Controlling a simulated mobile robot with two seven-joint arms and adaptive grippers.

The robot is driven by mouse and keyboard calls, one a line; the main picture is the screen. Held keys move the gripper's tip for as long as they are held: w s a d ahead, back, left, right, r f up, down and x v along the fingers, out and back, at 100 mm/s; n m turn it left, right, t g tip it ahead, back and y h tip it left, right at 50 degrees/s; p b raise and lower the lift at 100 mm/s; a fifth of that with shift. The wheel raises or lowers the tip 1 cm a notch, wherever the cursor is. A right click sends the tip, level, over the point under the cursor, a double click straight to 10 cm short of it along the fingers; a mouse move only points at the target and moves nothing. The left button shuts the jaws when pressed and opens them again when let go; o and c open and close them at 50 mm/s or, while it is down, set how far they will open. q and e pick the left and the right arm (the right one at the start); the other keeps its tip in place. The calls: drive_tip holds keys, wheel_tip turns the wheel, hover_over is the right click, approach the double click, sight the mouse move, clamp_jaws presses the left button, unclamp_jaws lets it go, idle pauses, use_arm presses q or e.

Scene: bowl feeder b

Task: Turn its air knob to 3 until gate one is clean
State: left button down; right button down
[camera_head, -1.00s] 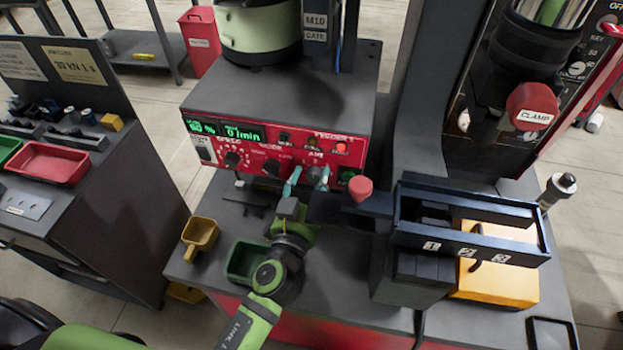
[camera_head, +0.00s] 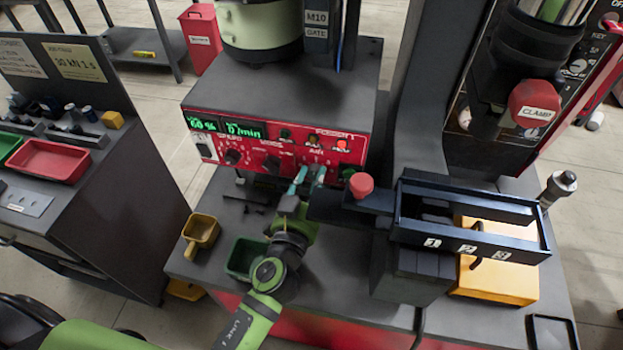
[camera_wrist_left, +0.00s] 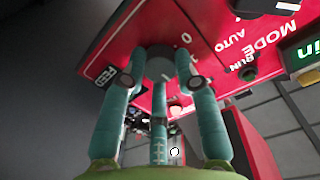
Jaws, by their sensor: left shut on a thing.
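The feeder's red control panel (camera_head: 215,148) has several knobs and two green displays, one reading 60 and one reading 0 /min. My left gripper (camera_head: 309,174) is at the panel's lower right, its teal fingers close together. In the left wrist view the fingers of my left gripper (camera_wrist_left: 168,62) are shut around a grey round knob (camera_wrist_left: 158,66) on the red panel, with a 0 printed beside it. The fingers hide part of the knob and its scale, so its setting cannot be read. A rack (camera_head: 470,240) with lanes marked 1, 2 and 3 stands to the right. My right gripper is not in view.
A red mushroom-shaped knob (camera_head: 361,184) stands close to the right of my left gripper. A green bin (camera_head: 243,258) and a yellow scoop (camera_head: 200,232) are left of my forearm. A red clamp knob (camera_head: 534,102) is at upper right.

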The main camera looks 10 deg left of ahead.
use_arm(q)
drive_tip(key=shift+w+r+m, duration=0.1)
drive_tip(key=shift+r+m, duration=0.3)
drive_tip(key=m, duration=0.2)
drive_tip(key=shift+m, duration=0.3)
drive_tip(key=m+p, duration=0.1)
drive_tip(key=m, duration=0.4)
drive_tip(key=shift+d, duration=0.15)
drive_tip(key=c, duration=1.1)
unclamp_jaws()
drive_tip(key=shift+o, duration=0.9)
drive_tip(key=shift+f, duration=0.15)
